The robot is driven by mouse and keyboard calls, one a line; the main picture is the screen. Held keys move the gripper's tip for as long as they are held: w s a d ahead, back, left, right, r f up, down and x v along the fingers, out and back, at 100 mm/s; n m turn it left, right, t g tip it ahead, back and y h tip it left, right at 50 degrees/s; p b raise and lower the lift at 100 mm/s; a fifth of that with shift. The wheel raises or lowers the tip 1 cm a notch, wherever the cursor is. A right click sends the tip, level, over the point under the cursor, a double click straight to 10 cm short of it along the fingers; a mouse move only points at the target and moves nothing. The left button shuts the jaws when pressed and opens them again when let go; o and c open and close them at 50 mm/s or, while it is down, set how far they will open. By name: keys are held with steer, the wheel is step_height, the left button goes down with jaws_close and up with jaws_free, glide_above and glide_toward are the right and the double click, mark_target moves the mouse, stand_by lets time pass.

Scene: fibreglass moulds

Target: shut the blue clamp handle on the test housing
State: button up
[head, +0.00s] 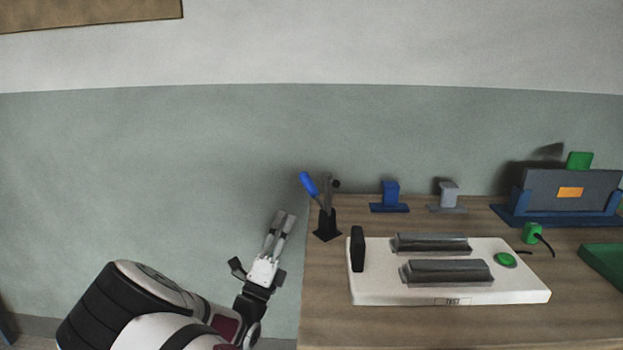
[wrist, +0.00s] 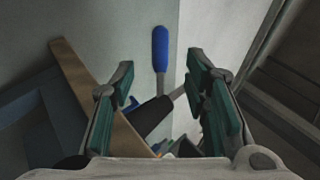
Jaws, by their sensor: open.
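The blue clamp handle (head: 309,184) stands tilted up to the left from its black clamp base (head: 327,226) at the table's left back edge. The clamp is just left of the white test housing (head: 450,296), which carries a label, two grey bars and a green button. My gripper (head: 285,220) is left of the table, lower left of the clamp, and apart from it. In the wrist view my gripper (wrist: 165,105) is open, its green-padded fingers spread. The blue handle (wrist: 160,50) shows beyond and between the fingers, touching neither.
A black upright block (head: 357,249) stands at the housing's left end. Blue (head: 390,193) and grey (head: 449,195) small stands are behind it. A blue-based grey fixture (head: 570,192) and green tray (head: 604,268) are at right.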

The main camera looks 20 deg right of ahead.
mark_target(306, 180)
steer(key=b+x, duration=0.1)
steer(key=x, duration=1.2)
steer(key=shift+w+d+r, duration=0.15)
steer(key=shift+d+r, duration=0.05)
steer(key=shift+r, duration=0.05)
jaws_close()
